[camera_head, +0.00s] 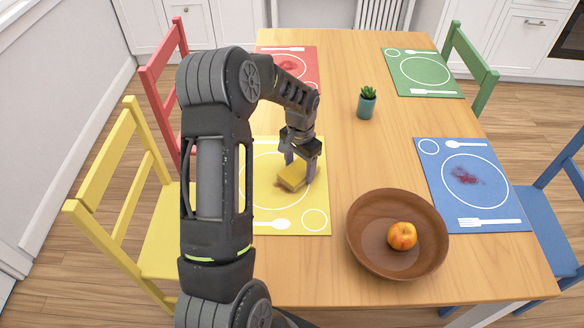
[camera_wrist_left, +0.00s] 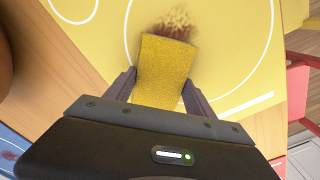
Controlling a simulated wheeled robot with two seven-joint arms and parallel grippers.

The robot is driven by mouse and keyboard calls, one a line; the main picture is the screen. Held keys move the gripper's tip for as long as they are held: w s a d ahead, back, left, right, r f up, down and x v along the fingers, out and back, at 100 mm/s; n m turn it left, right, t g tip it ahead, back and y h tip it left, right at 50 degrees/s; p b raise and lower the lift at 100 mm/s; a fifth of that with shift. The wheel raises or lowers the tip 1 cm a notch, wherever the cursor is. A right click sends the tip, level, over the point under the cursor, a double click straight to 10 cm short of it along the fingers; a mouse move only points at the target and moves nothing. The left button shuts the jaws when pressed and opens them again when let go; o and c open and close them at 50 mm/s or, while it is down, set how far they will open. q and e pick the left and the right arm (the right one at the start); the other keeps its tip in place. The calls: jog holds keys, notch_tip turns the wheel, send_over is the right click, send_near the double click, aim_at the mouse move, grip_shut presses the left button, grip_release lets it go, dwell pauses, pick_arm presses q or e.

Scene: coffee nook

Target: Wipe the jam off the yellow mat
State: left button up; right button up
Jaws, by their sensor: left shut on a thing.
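The yellow mat (camera_head: 315,220) lies on the near left part of the table, in front of the yellow chair. My left gripper (camera_head: 301,168) is over the mat and shut on a yellow sponge (camera_head: 292,178). In the left wrist view the sponge (camera_wrist_left: 163,70) sits between the two fingers, low over or on the mat (camera_wrist_left: 225,60); I cannot tell if it touches. A brownish-red jam smear (camera_wrist_left: 176,25) shows on the mat just beyond the sponge's end. In the head view the sponge and my arm hide most of the smear. My right gripper is not in view.
A potted plant (camera_head: 367,104) stands mid-table. The red mat (camera_head: 308,61) and blue mat (camera_head: 435,165) also carry red smears; the green mat (camera_head: 422,73) looks clean. Chairs surround the table.

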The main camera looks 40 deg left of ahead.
aim_at(288, 176)
pick_arm(q)
jog(key=shift+w+d, duration=0.2)
jog(key=shift+d, duration=0.05)
jog(key=shift+f, duration=0.1)
jog(key=shift+d, duration=0.1)
jog(key=shift+s+d, duration=0.75)
jog(key=shift+s, duration=0.2)
jog(key=shift+a, duration=0.15)
jog(key=shift+s+a, duration=1.25)
jog(key=shift+a, duration=0.1)
jog(key=shift+f, duration=0.1)
